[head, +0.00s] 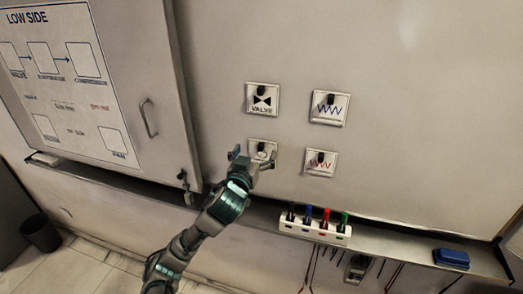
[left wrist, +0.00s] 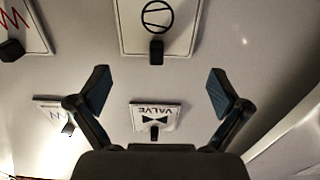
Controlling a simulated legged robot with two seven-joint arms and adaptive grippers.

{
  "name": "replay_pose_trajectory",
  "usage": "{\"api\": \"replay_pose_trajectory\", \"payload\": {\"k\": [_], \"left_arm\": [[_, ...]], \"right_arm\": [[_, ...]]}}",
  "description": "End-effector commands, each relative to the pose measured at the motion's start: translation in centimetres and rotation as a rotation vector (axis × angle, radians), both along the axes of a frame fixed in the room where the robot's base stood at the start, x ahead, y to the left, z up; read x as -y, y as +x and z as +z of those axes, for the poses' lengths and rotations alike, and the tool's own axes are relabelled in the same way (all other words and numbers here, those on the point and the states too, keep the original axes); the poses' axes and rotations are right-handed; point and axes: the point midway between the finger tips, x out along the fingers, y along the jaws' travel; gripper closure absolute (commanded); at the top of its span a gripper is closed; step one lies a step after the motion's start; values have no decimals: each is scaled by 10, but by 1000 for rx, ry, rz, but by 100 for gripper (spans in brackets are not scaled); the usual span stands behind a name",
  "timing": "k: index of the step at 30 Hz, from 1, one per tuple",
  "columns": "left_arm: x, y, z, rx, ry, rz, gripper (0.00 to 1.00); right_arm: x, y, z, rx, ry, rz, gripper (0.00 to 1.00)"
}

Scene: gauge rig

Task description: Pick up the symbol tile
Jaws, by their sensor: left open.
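Four-sided white symbol tiles with black knobs are on the upright white board. The valve tile (head: 262,92) is upper left, the blue zigzag tile (head: 330,108) upper right, and the red zigzag tile (head: 320,168) lower right. The circle tile (head: 262,144) is lower left, partly covered by my left gripper (head: 253,163). My left gripper is open, its fingers either side of that tile's lower part. In the left wrist view, the circle tile (left wrist: 178,42) and its knob show beyond the open fingers (left wrist: 158,88), nothing between them. The valve tile (left wrist: 150,110) appears lower there. My right gripper is out of view.
A LOW SIDE panel (head: 90,75) with a handle is at left. A ledge (head: 390,238) runs below the board, with a holder of coloured markers (head: 315,229) and a blue eraser (head: 451,258). A dark bin (head: 40,234) stands on the floor. The upper right board is clear.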

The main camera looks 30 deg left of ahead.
Motion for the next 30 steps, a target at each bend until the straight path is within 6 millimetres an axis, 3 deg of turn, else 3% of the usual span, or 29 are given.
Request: {"api": "replay_pose_trajectory", "payload": {"k": [9, 18, 23, 30], "left_arm": [[-9, 44, -2, -2, 1, 1, 0], [-11, 49, -4, -1, 1, 0, 0], [-11, 49, -4, -1, 1, 0, 37], [-11, 49, -4, -1, 1, 1, 38]], "right_arm": [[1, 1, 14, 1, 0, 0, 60], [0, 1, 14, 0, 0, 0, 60], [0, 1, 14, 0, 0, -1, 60], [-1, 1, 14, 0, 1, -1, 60]]}}
